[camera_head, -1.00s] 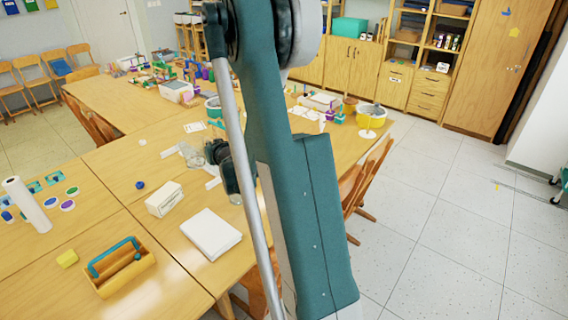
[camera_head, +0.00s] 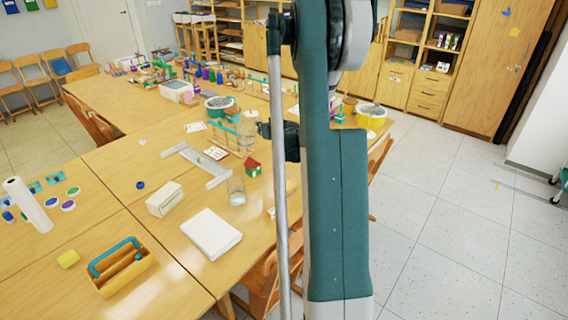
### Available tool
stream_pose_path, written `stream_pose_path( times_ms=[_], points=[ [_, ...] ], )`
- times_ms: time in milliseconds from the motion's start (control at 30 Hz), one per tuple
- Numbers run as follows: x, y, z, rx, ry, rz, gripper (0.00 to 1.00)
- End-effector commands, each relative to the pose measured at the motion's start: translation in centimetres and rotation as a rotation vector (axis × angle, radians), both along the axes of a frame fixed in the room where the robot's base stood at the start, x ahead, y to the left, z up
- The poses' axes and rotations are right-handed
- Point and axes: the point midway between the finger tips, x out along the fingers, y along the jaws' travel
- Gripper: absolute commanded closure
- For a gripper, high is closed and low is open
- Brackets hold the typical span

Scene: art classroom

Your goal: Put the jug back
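A clear, see-through vessel (camera_head: 247,127), apparently the jug, shows at the tip of my gripper (camera_head: 262,130), over the middle of the long table. My gripper is small in view and partly hidden by my arm. Its fingers look closed on the vessel's right side. I cannot tell whether the vessel's base touches the table. A second clear glass container (camera_head: 236,191) stands upright on the table nearer the camera, apart from my gripper.
Near the glass container are a small red-and-green house (camera_head: 252,167), a white paper stack (camera_head: 211,233), a white box (camera_head: 164,200) and a grey angled frame (camera_head: 200,165). A wooden tool caddy (camera_head: 122,270) stands front left. Tubs and bottles crowd the far table.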

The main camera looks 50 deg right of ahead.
Motion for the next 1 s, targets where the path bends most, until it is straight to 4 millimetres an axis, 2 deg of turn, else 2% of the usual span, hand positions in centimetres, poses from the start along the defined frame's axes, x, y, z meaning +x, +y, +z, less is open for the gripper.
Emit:
stream_pose_path(
  times_ms=[33, 300, 500, 900, 1000],
  points=[
    [-0.7, -1.4, 0.2, 0.001, 0.0, -0.005, 1.0],
    [-4.3, -8.2, 1.7, 0.0, 0.0, -0.015, 1.0],
    [-6.8, -12.1, 2.6, 0.001, 0.0, -0.024, 1.0],
    [-9.7, -16.3, 3.6, 0.0, 0.0, -0.037, 1.0],
    [-9.7, -16.2, 2.8, 0.001, 0.0, -0.035, 1.0]
  ],
)
